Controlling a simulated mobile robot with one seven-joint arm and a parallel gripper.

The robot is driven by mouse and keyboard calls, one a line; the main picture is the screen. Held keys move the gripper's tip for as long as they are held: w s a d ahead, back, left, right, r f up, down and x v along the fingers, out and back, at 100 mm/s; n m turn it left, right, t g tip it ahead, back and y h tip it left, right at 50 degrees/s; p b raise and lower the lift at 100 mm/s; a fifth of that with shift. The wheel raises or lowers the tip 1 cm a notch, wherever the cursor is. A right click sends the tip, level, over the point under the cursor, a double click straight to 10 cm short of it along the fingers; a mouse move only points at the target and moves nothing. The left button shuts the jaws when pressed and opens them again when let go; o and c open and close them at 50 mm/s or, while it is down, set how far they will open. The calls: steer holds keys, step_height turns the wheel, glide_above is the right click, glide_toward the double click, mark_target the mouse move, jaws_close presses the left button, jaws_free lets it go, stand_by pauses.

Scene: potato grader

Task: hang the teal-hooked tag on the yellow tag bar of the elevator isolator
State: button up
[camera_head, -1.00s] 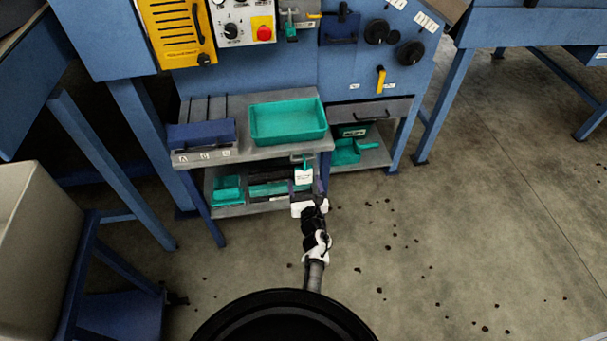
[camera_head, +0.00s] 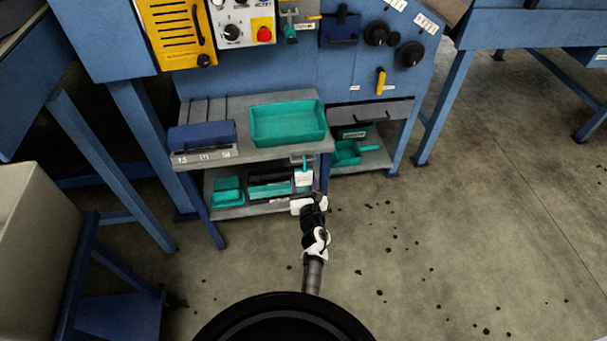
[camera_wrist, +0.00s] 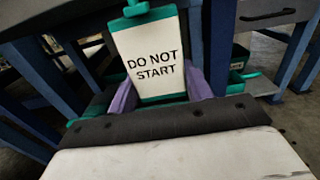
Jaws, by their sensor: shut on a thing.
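The white tag (camera_wrist: 155,60) reads "DO NOT START" and has a teal hook piece at its top, cut off by the upper edge of the wrist view. My gripper (camera_wrist: 160,90) is shut on the tag, with a purple finger at each side. In the head view the tag (camera_head: 303,178) is held upright in front of the lower shelf, and my gripper (camera_head: 304,191) is small there. A small yellow bar (camera_head: 315,16) sticks out beside a blue box (camera_head: 339,30) at the top of the machine panel; I cannot tell for certain that it is the isolator's tag bar.
A grey bench (camera_head: 222,111) holds a teal tray (camera_head: 288,123) and a blue block (camera_head: 202,136). Teal bins (camera_head: 227,193) stand on the shelf below. A yellow handle (camera_head: 381,81) and black knobs (camera_head: 410,53) project from the panel. Open floor (camera_head: 450,220) lies to the right.

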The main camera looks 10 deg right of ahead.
steer(key=shift+r+p, duration=0.8)
steer(key=shift+r, duration=0.25)
steer(key=shift+s, duration=0.15)
steer(key=s, duration=0.8)
steer(key=shift+s, duration=0.35)
